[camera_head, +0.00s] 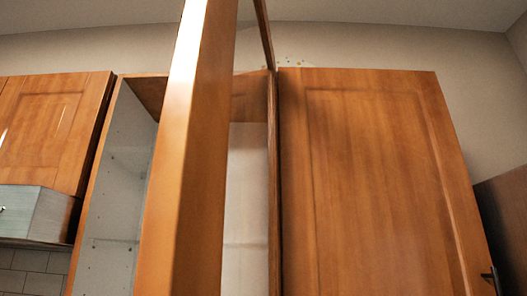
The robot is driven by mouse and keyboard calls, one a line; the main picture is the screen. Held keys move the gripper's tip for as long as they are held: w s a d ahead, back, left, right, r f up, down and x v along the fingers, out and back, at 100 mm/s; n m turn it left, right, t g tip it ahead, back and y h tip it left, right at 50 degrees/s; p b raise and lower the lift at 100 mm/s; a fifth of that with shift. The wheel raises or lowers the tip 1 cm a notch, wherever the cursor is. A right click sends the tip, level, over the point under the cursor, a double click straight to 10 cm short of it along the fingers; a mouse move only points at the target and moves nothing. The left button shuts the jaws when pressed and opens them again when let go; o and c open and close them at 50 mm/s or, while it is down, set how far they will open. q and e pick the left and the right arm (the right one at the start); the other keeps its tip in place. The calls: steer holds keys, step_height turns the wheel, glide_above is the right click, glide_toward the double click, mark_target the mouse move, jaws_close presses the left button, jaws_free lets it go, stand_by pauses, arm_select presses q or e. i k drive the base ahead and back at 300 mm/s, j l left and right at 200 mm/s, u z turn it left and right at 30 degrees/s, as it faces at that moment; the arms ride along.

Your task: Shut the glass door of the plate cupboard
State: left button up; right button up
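The plate cupboard (113,200) stands open left of the middle, with pale inner walls and a wooden frame. Its glass door (190,160) stands open and sticks out toward me. The door's near wooden edge fills the centre of the view and runs out of it at top and bottom. Its far side meets the cupboard's right side (272,190). The cupboard's inside shows to the left of the near edge and through the pane to its right. No plates are visible. Neither of my grippers is in view.
A closed wooden cupboard door (370,180) with a dark handle (490,278) is on the right. Another wooden cupboard (50,125) hangs at the left, above a grey-blue box-like unit (35,213). A dark wooden panel (507,225) stands at the right edge.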

mark_target(180, 252)
steer(key=k+l+u, duration=0.2)
steer(key=l, duration=0.25)
steer(key=k+l+u, duration=0.2)
steer(key=l, duration=0.2)
steer(key=k+l+u, duration=0.2)
steer(key=l, duration=0.2)
